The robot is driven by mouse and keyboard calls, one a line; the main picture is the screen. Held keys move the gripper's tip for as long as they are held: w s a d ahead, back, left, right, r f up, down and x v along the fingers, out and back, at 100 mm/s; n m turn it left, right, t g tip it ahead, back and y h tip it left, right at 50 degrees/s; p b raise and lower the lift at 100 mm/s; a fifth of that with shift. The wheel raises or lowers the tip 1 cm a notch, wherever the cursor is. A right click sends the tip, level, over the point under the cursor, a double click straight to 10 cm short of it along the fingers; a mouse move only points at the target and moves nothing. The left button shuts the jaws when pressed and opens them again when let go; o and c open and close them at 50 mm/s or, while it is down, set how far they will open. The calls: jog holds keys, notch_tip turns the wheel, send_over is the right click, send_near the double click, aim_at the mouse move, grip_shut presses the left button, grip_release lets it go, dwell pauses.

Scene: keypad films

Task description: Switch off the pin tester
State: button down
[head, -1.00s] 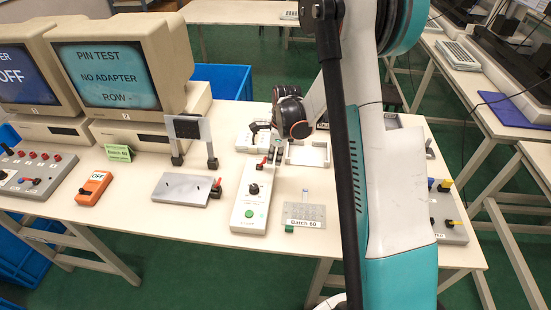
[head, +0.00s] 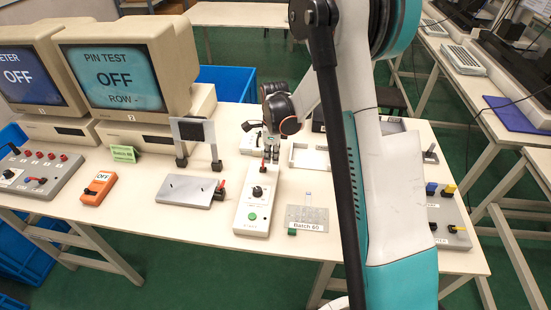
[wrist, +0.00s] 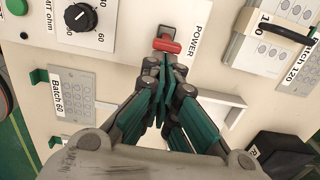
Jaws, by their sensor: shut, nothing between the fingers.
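The pin tester is a long pale box (head: 256,212) with a black dial and a green button, on the table. Its red power switch (wrist: 167,46) is beside the POWER label in the wrist view. The turquoise monitor (head: 115,78) reads PIN TEST, OFF, ROW -. My gripper (wrist: 163,80) is shut and empty, its fingertips just below the red switch in the wrist view; whether they touch it I cannot tell. In the head view my gripper (head: 268,148) is small at the switch end of the box and partly hides that end.
A Batch 60 film (head: 308,219) lies right of the tester. A grey plate fixture (head: 186,191), an orange meter (head: 99,187) and a second monitor (head: 25,75) are to the left. A Batch 120 film (wrist: 292,60) and a black block (wrist: 280,152) are near my gripper.

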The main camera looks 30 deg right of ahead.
jog(key=shift+w+a+r+g+h, duration=0.2)
jog(key=shift+w+a+g+h, duration=0.2)
jog(key=shift+a+h, duration=0.25)
jog(key=shift+w+a+r, duration=0.15)
jog(key=shift+w+a, duration=0.1)
jog(key=shift+a, duration=0.05)
jog(key=shift+w+a, duration=0.7)
jog(key=shift+a, duration=0.35)
jog(key=shift+a, duration=0.1)
dwell(0.9)
jog(key=shift+r+p, duration=0.4)
jog(key=shift+r, duration=0.3)
jog(key=s+d+r, duration=0.1)
jog(key=s+d, duration=0.1)
jog(key=d, duration=0.2)
jog(key=w+a+r+p, duration=0.3)
jog(key=a+r, duration=0.2)
jog(key=r, duration=0.3)
jog(key=shift+w+a, duration=0.2)
jog(key=shift+a, duration=0.2)
